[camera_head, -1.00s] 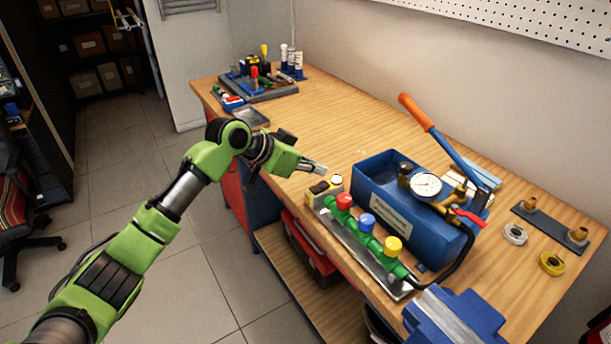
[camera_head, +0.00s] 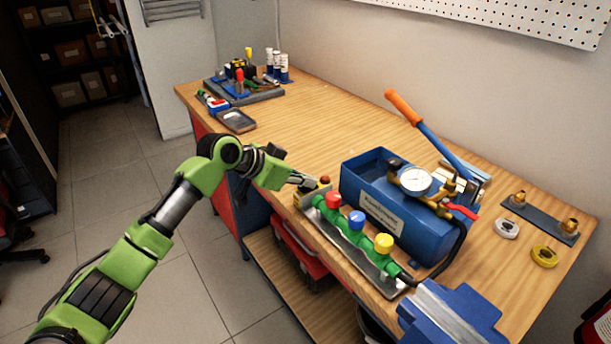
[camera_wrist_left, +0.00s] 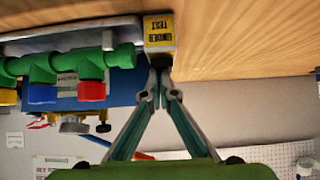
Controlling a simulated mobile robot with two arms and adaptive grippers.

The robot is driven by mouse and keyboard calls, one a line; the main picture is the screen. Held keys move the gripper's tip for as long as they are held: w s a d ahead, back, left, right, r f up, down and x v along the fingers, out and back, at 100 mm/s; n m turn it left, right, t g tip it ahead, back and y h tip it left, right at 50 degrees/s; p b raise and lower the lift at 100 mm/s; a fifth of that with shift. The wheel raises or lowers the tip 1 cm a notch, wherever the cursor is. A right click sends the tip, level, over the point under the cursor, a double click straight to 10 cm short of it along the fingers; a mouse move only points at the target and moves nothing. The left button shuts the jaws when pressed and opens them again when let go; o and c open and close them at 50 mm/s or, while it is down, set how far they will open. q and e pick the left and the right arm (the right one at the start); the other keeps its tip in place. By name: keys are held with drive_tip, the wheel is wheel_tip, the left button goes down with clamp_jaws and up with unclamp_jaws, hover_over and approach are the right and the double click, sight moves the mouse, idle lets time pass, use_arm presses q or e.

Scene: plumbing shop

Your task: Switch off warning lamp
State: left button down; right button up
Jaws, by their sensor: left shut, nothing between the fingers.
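The warning lamp is a small yellow box (camera_head: 312,198) at the front edge of the workbench, at the left end of the green manifold. A small brownish-orange dome (camera_head: 325,181) shows on it. In the left wrist view the box (camera_wrist_left: 160,40) carries an "UNDER TEST" label. My left gripper (camera_head: 306,184) is shut and empty, with its tips at the box's switch side, partly hiding it. In the left wrist view the closed fingertips (camera_wrist_left: 160,78) meet right at the box; I cannot tell whether they touch. My right gripper is not in view.
The green manifold (camera_head: 345,232) with red, blue and yellow caps lies along the front edge. Behind it stands a blue test pump (camera_head: 375,215) with a gauge and orange-handled lever. A blue vise (camera_head: 455,315) is at the near right. The bench's middle left is clear.

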use_arm(q)
drive_tip(key=shift+r, duration=0.1)
drive_tip(key=shift+d, duration=0.1)
drive_tip(key=shift+w+d+r, duration=0.2)
drive_tip(key=shift+r, duration=0.05)
drive_tip(key=shift+w+d+f, duration=0.1)
drive_tip(key=shift+w+d, duration=0.2)
drive_tip(key=shift+d, duration=0.1)
drive_tip(key=shift+s+a, duration=0.1)
